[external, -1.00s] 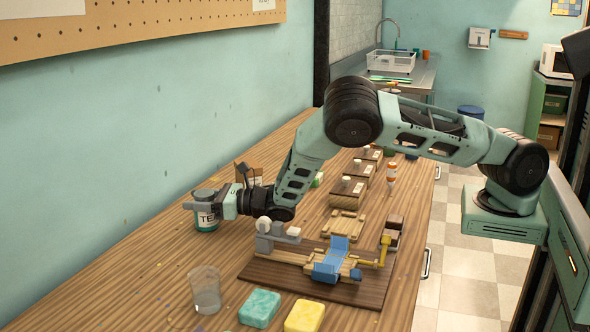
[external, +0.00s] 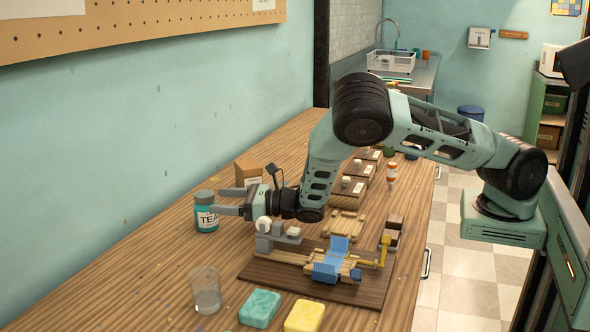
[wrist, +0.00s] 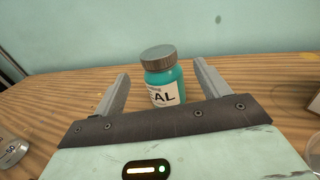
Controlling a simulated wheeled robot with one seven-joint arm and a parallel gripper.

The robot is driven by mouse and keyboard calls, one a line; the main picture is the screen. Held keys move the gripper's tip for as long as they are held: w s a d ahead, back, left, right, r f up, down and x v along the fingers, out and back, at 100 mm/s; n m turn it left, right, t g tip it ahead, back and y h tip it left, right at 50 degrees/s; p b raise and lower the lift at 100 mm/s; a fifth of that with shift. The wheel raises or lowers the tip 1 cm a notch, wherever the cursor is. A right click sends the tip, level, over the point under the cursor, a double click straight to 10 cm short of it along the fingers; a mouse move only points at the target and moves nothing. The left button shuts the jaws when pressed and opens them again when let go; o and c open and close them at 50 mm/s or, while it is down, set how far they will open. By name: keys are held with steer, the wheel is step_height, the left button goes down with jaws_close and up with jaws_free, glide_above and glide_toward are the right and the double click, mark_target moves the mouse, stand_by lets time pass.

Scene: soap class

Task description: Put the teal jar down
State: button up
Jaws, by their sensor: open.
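The teal jar (external: 206,212) stands upright on the wooden bench near the wall, with a grey lid and a white label. It also shows in the wrist view (wrist: 162,80), ahead of my fingertips and between their lines. My gripper (external: 220,201) is open and empty, with its fingers pointing left toward the jar. In the wrist view the two fingers (wrist: 160,88) are spread wide, with clear gaps on both sides of the jar. The jar's lower part is partly hidden by my gripper body in the wrist view.
A cardboard box (external: 249,170) stands behind my gripper. A wooden board with a blue and yellow mechanism (external: 338,262) lies to the right. A clear glass (external: 206,290), a teal sponge (external: 260,308) and a yellow sponge (external: 304,316) are in front. Bench around the jar is clear.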

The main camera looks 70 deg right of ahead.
steer(key=v, duration=0.5)
stand_by(0.3)
